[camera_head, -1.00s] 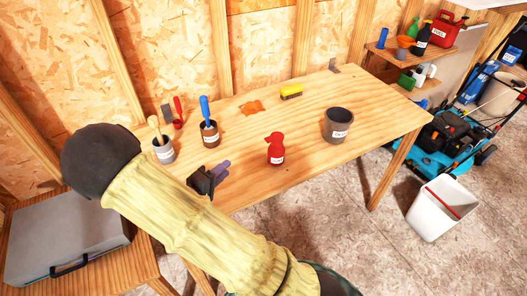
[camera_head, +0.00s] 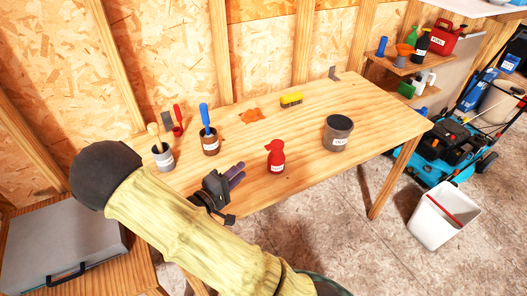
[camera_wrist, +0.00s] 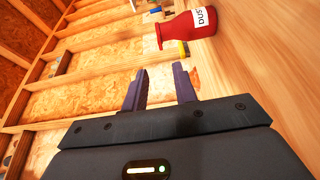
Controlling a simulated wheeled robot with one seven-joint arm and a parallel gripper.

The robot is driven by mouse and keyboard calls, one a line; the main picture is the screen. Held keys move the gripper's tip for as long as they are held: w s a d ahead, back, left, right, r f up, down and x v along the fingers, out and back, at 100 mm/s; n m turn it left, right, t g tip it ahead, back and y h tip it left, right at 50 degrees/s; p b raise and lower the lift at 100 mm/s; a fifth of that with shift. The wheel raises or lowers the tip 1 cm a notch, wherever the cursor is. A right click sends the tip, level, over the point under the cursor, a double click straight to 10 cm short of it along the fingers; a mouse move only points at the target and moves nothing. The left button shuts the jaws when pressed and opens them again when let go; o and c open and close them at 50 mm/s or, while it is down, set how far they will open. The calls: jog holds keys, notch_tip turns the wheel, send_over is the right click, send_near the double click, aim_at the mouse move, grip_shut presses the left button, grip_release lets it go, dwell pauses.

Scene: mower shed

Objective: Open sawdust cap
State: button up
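A red bottle (camera_head: 276,160) with a white label stands upright near the front edge of the wooden table (camera_head: 300,118). Its label reads "DUS..." in the wrist view, where the bottle (camera_wrist: 190,28) appears sideways at the top. Its narrow neck ends in a flared red top; I cannot tell from these frames whether its cap is open. My gripper (camera_head: 239,174) is left of the bottle, apart from it. Its two dark purple fingers (camera_wrist: 160,88) are spread with nothing between them. The bottle lies beyond the fingertips, toward the upper right of the wrist view.
A dark grey labelled pot (camera_head: 337,132) stands right of the bottle. A yellow brush (camera_head: 291,99) and an orange cloth (camera_head: 252,116) lie behind. Cups with tools (camera_head: 210,142) stand at the left. A white bin (camera_head: 440,217) and a blue mower (camera_head: 448,140) are on the floor.

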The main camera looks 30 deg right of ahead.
aim_at(274, 146)
jog(key=x, duration=1.1)
jog(key=shift+w+d, duration=0.2)
jog(key=shift+d, duration=0.15)
grip_shut()
